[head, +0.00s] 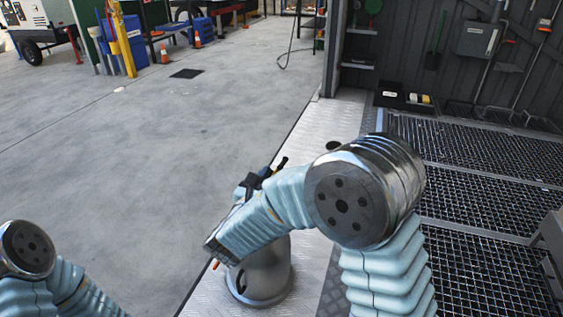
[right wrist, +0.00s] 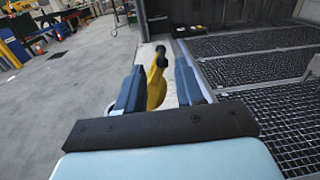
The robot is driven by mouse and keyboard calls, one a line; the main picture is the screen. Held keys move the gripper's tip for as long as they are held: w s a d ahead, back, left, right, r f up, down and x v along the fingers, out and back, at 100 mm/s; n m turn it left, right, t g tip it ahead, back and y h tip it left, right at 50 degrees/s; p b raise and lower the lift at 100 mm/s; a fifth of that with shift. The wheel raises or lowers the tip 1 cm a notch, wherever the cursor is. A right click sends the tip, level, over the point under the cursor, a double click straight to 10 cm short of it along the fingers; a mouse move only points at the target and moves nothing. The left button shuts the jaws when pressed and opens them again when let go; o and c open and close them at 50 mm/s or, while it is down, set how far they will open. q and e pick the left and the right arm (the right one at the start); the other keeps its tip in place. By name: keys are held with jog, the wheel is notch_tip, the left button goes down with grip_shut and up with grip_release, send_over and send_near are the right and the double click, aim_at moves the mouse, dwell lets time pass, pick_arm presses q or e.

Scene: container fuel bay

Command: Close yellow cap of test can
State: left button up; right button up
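A grey metal can-like body (head: 262,280) with a flared round base stands on the diamond-plate strip, partly hidden under my right forearm. It looks like the test can. My right gripper (head: 266,174) is beyond the forearm, small and partly hidden in the head view. In the right wrist view, its two blue-grey fingers (right wrist: 157,88) stand apart. A yellow piece with a black end (right wrist: 161,56), perhaps the cap, shows between them with gaps on both sides. I cannot tell its depth. My left gripper is out of view; only its arm shows at bottom left.
Dark grating (head: 480,200) covers the right side. Black trays (head: 403,98) lie near the back wall. Blue bins (head: 205,30), a yellow post (head: 122,45) and orange cones (head: 164,53) stand at the far left. The concrete floor (head: 150,150) is mostly clear.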

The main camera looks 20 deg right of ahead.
aim_at(284, 160)
jog(key=x, duration=0.7)
jog(key=shift+c, duration=0.3)
jog(key=shift+d, duration=0.1)
grip_shut()
